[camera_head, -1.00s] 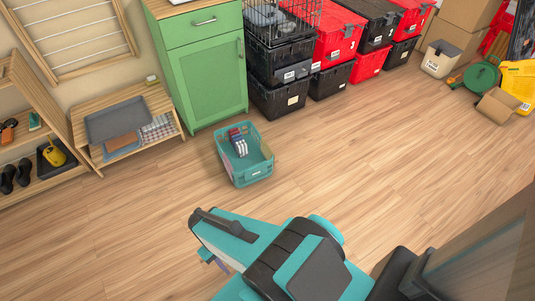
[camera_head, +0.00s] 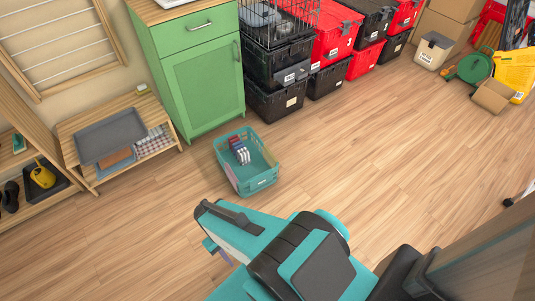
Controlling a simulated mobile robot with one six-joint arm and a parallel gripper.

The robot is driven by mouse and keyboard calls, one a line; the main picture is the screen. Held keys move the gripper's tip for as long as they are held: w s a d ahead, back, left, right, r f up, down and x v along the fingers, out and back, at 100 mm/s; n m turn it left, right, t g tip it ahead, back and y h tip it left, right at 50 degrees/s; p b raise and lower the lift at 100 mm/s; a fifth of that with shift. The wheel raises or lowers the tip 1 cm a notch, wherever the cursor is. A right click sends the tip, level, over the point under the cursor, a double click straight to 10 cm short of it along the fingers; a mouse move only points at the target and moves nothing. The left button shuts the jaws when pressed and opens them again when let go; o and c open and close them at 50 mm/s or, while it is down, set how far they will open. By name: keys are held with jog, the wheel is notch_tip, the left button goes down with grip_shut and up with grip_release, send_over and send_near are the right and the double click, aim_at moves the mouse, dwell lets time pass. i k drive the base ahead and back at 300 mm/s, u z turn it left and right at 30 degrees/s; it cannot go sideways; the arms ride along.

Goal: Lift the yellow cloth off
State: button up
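I cannot make out a yellow cloth in this view. Stacked black totes (camera_head: 278,101) and red totes (camera_head: 333,42) stand along the back wall, right of the green cabinet. My arm reaches in from the bottom. Small teal and mauve parts (camera_head: 217,250) show under its front end, possibly my gripper. I cannot make out its fingers, and the arm hides what is behind it. The arm is well apart from the totes, with floor between.
A teal basket (camera_head: 260,181) with small boxes stands on the floor before the green cabinet (camera_head: 203,90). A low wooden bench (camera_head: 172,143) is at left. A yellow crate (camera_head: 514,70), green reel (camera_head: 472,69) and open carton (camera_head: 493,97) lie at right. The middle floor is clear.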

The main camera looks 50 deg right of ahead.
aim_at(270, 158)
jog(key=z, duration=0.15)
jog(key=i, duration=1.25)
jog(key=u, duration=0.3)
